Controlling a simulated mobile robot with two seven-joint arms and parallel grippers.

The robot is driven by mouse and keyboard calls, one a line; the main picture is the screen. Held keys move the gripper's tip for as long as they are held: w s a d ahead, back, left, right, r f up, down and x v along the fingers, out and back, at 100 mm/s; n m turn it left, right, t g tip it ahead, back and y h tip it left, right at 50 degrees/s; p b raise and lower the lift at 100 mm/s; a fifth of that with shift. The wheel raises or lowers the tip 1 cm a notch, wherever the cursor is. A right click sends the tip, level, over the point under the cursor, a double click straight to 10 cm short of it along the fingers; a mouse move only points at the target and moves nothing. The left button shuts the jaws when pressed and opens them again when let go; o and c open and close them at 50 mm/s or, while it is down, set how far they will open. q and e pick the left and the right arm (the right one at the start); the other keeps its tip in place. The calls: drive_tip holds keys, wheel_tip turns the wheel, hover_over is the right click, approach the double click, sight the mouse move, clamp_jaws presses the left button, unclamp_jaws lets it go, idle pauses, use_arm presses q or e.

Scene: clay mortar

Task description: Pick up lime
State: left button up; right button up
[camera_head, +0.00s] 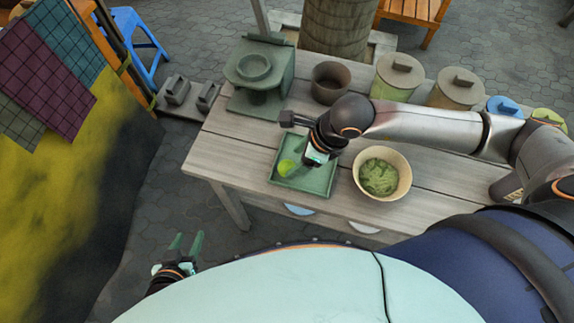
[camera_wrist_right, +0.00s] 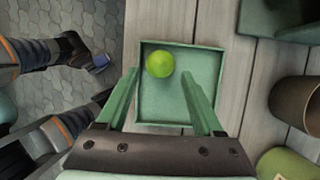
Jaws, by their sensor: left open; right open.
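The lime (camera_head: 287,168) is a bright green ball on a square green tray (camera_head: 318,186) on the wooden table. In the right wrist view the lime (camera_wrist_right: 160,64) lies in the upper left part of the tray (camera_wrist_right: 166,113). My right gripper (camera_head: 304,162) is above the tray, beside the lime in the head view. In the wrist view its green fingers (camera_wrist_right: 160,84) are spread, with the lime ahead of them, nearer the left finger. Nothing is between the fingers. My left gripper (camera_head: 186,243) is open and empty, low at the left, away from the table.
A cream bowl of green mash (camera_head: 379,176) stands right of the tray. A green stand with a dish (camera_head: 256,72), a brown pot (camera_head: 330,83) and lidded jars (camera_head: 397,76) stand at the back. The table's front left is clear.

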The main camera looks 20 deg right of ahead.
sight(290, 165)
drive_tip(key=x, duration=0.5)
drive_tip(key=shift+c, duration=0.2)
clamp_jaws()
idle(0.3)
